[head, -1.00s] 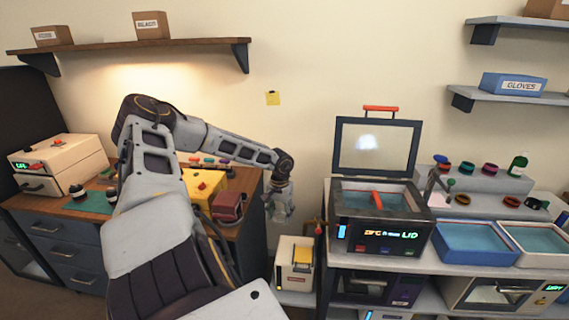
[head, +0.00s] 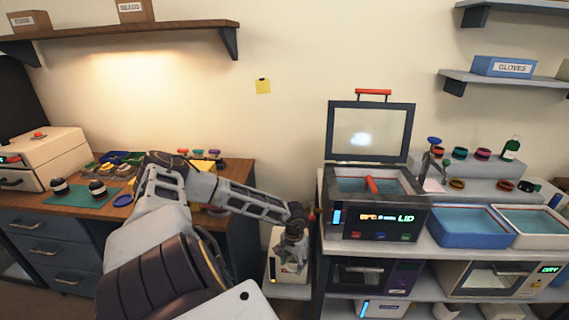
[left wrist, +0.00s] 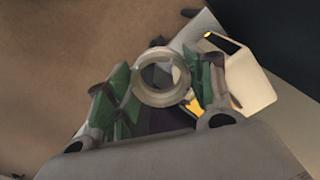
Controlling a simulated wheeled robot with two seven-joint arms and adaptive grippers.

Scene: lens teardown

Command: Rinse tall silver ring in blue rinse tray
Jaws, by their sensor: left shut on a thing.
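The tall silver ring (left wrist: 160,99) is held between the green-padded fingers of my left gripper (left wrist: 165,88) in the left wrist view, with its round opening facing the camera. In the head view my left gripper (head: 290,262) hangs low, left of the cleaner bench, in front of a small white machine. The ring cannot be made out clearly there. The blue rinse tray (head: 466,241) holds water and sits on the bench to the right of the open-lidded cleaner, well away from the gripper. My right gripper is not in view.
The cleaner (head: 376,222) with its raised lid stands between my left gripper and the blue tray. A white water tray (head: 540,241) adjoins the blue one on the right. A stepped stand (head: 470,177) with coloured rings is behind. The small white machine (head: 283,272) is below the gripper.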

